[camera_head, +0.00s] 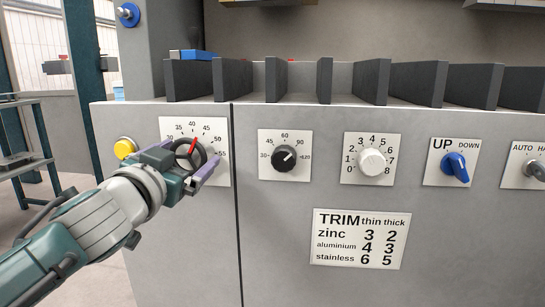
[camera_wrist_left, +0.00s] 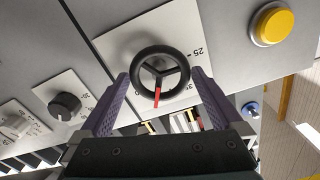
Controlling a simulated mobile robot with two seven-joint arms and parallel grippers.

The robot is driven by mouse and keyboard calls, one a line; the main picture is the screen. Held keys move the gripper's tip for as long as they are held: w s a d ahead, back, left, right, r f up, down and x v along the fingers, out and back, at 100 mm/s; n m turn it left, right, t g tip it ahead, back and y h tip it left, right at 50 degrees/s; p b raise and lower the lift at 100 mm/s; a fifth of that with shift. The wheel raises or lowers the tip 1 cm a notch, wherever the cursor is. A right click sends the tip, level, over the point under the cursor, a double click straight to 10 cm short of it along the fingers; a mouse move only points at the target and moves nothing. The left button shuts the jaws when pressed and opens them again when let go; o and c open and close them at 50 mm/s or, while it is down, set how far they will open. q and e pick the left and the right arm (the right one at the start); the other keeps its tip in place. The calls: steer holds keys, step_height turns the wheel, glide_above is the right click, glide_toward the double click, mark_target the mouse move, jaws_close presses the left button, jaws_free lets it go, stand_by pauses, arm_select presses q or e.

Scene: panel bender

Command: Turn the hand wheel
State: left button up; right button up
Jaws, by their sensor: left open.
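The hand wheel (camera_head: 191,153) is a black ring with spokes and a red pointer, mounted on a white scale plate (camera_head: 211,128) at the left of the grey panel. In the head view the red pointer tilts up and right, between 40 and 45. The wheel also shows in the left wrist view (camera_wrist_left: 160,64). My left gripper (camera_head: 187,163) is open at the wheel, one purple finger to each side of it. In the left wrist view the fingers (camera_wrist_left: 162,82) stand on both sides of the rim, with small gaps visible. My right gripper is not in view.
A yellow button (camera_head: 125,148) is just left of the wheel. A black knob (camera_head: 284,158), a white knob (camera_head: 372,161) and a blue switch (camera_head: 455,167) sit to the right. A trim table plate (camera_head: 358,239) is below. Dark blocks (camera_head: 277,80) line the top edge.

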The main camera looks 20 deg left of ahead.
arm_select(q)
steer(key=shift+w+a, duration=0.1)
steer(key=shift+w, duration=0.2)
steer(key=c, duration=1.1)
steer(key=shift+m, duration=0.3)
steer(key=m, duration=0.5)
steer(key=shift+m, duration=0.3)
steer(key=m, duration=0.5)
steer(key=shift+d+f+m, duration=0.15)
steer(key=shift+d+m, duration=0.05)
steer(key=shift+m, duration=0.1)
